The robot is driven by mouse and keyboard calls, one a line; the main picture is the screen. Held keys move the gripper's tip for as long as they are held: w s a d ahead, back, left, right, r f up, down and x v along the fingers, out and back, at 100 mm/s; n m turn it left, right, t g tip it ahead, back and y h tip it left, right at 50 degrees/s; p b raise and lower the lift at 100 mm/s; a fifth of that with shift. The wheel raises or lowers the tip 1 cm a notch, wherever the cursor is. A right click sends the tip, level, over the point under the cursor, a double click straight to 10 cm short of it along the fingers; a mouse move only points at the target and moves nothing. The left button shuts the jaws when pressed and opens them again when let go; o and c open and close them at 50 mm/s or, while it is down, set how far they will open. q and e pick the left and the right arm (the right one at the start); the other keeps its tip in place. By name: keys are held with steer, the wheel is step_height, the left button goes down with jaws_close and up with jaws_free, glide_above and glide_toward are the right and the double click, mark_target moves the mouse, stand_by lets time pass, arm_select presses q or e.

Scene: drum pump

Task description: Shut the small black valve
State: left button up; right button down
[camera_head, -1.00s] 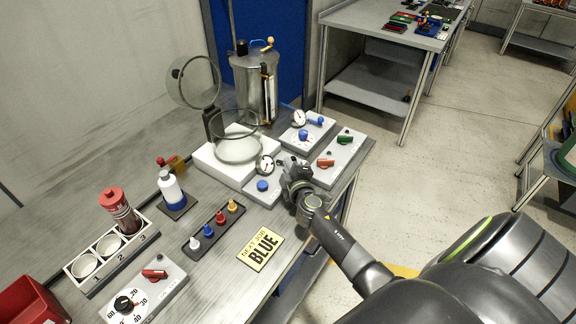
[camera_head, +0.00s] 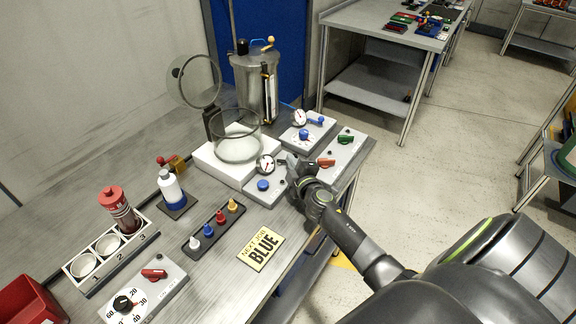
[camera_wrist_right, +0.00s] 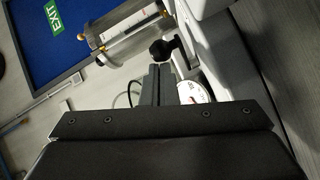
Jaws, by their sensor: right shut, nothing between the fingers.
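The small black valve (camera_wrist_right: 162,50) shows in the right wrist view as a dark round knob with a short arm, just past my fingertips. My right gripper (camera_wrist_right: 158,70) is shut and empty, its fingers pointing at the knob; I cannot tell whether they touch it. In the head view my right gripper (camera_head: 289,163) is beside the white plate with the gauge (camera_head: 265,165) and blue knob (camera_head: 263,185). I cannot make out the black valve there, near the gripper. My left gripper is not in view.
A clear glass cylinder (camera_head: 238,148) on a white block stands left of the gripper, and a metal drum (camera_head: 254,85) behind. A yellow sign (camera_head: 261,249) lies in front.

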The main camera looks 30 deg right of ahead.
steer(key=shift+w+d+f+b, duration=0.1)
steer(key=shift+w+d+b, duration=0.2)
steer(key=shift+d, duration=0.35)
steer(key=shift+w+d+f+b, duration=0.1)
steer(key=shift+d+b, duration=0.3)
steer(key=shift+d, duration=0.25)
steer(key=shift+w+d+r+b, duration=0.15)
steer(key=shift+w+d+b, duration=0.4)
steer(key=shift+w, duration=0.2)
